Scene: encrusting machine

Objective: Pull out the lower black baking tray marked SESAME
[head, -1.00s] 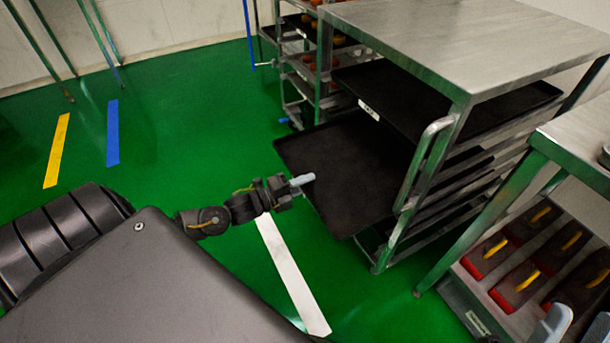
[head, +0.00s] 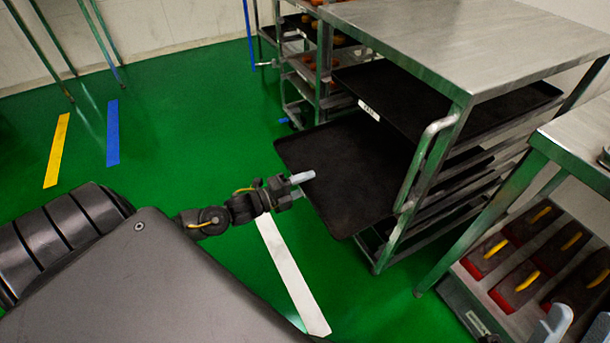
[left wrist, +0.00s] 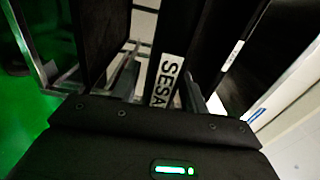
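The lower black baking tray (head: 345,165) sticks far out of the left side of the steel rack, below an upper black tray (head: 440,95). In the left wrist view its edge carries a white SESAME label (left wrist: 165,80). My left gripper (head: 297,186) is at this tray's outer edge. Its fingers stand on either side of the labelled edge and look spread, with a gap showing. One light grey finger shows above the tray in the head view; the other is hidden there. My right gripper (head: 577,325) is partly cut off at the lower right, fingers apart and empty.
The steel rack (head: 470,45) holds more dark trays below. Another rack (head: 310,75) stands behind. The green floor (head: 200,130) left of the tray is clear.

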